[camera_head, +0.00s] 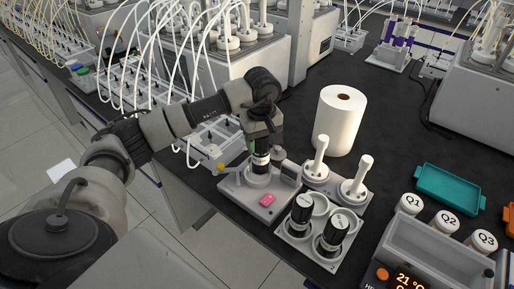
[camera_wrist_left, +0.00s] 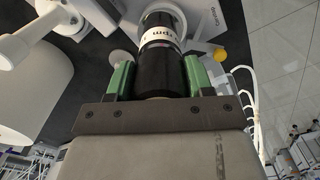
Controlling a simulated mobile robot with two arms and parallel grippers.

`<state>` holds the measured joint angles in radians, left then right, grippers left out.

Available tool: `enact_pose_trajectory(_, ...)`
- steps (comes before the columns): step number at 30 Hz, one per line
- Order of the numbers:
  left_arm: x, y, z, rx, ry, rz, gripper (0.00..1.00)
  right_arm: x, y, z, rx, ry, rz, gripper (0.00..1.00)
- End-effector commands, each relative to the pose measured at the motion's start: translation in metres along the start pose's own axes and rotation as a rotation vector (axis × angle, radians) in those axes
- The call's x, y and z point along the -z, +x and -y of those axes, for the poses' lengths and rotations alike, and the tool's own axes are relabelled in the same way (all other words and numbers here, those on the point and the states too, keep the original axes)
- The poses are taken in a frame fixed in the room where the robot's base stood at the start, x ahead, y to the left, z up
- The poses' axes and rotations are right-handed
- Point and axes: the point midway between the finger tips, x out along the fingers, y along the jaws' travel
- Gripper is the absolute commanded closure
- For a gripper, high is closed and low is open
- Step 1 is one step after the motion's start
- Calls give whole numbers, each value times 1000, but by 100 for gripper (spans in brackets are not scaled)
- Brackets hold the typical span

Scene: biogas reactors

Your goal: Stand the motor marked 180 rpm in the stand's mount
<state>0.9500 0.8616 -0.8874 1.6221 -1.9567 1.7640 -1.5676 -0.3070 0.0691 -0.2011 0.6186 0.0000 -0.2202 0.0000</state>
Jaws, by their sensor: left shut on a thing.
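My left gripper (camera_head: 262,144) points down over the grey stand (camera_head: 237,190) and is shut on a black motor (camera_head: 260,169) with a white band. In the left wrist view the motor (camera_wrist_left: 162,60) sits between the green fingers (camera_wrist_left: 160,80); "rpm" shows on its band, but I cannot read the number. The motor is upright, its lower end at the stand's round mount (camera_head: 258,181); I cannot tell whether it is fully seated. Two other black motors stand in a grey holder (camera_head: 296,238), one at the back left (camera_head: 301,208) and one at the front right (camera_head: 336,231). My right gripper is not in view.
A pink piece (camera_head: 267,200) lies on the stand. Two white stirrer-like pieces (camera_head: 319,160) stand behind the motors, near a white paper roll (camera_head: 340,120). Jars marked Q1 to Q3 (camera_head: 446,223), a grey heater box (camera_head: 425,255) and a teal tray (camera_head: 449,189) are to the right.

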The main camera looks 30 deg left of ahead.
Motion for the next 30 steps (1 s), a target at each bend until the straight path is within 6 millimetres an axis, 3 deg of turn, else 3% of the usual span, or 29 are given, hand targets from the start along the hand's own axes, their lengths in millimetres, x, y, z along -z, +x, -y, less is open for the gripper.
enact_pose_trajectory(5, 11, 7, 5, -2, 1, 0, 86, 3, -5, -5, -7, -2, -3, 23)
enact_pose_trajectory(15, 11, 46, 5, -3, 2, -1, 86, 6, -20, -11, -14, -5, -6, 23)
enact_pose_trajectory(26, 11, 51, 5, -3, 2, -2, 86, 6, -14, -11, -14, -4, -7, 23)
enact_pose_trajectory(27, 11, 51, 5, -1, 2, -1, 45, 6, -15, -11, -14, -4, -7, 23)
enact_pose_trajectory(30, 11, 50, 5, -1, 1, -1, 30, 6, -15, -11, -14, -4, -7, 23)
